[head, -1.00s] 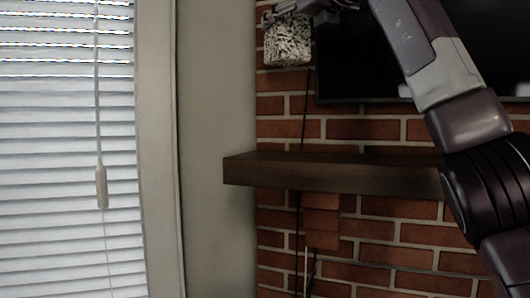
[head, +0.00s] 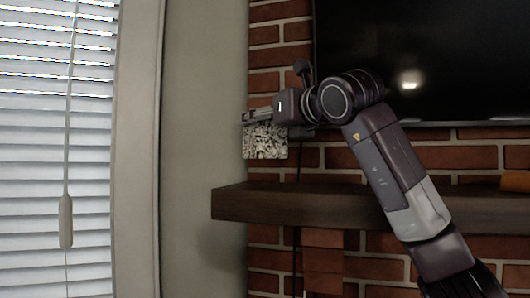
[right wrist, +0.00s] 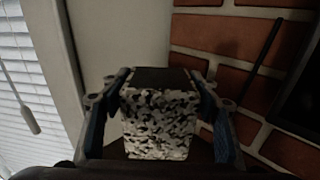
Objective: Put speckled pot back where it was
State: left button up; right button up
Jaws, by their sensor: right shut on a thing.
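The speckled pot (head: 265,142), black and white, hangs in my right gripper (head: 262,118) in the head view. It is above the left end of the dark wooden mantel (head: 290,205), with a gap between its base and the shelf top. In the right wrist view, the pot (right wrist: 158,125) sits between the two fingers of my right gripper (right wrist: 160,105), which are shut on its sides. My left gripper is not in view.
A dark television screen (head: 420,60) hangs on the brick wall (head: 280,65) behind my right arm. An orange object (head: 515,181) lies on the mantel at the far right. A window with blinds (head: 50,150) is at left. The mantel's left end is bare.

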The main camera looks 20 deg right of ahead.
aim_at(274, 147)
jog(key=shift+s+d+f, duration=0.3)
jog(key=shift+s+f, duration=0.35)
jog(key=shift+f, duration=0.1)
jog(key=shift+s+f, duration=0.15)
jog(key=shift+s, duration=0.05)
jog(key=f, duration=0.4)
jog(key=shift+w+a+p, duration=0.2)
jog(key=shift+w+p, duration=0.1)
jog(key=shift+w, duration=0.1)
jog(key=shift+s+d, duration=0.15)
jog(key=shift+s, duration=0.1)
jog(key=o, duration=1.1)
jog(key=shift+f, duration=0.2)
jog(key=o, duration=0.5)
jog(key=shift+w, duration=0.15)
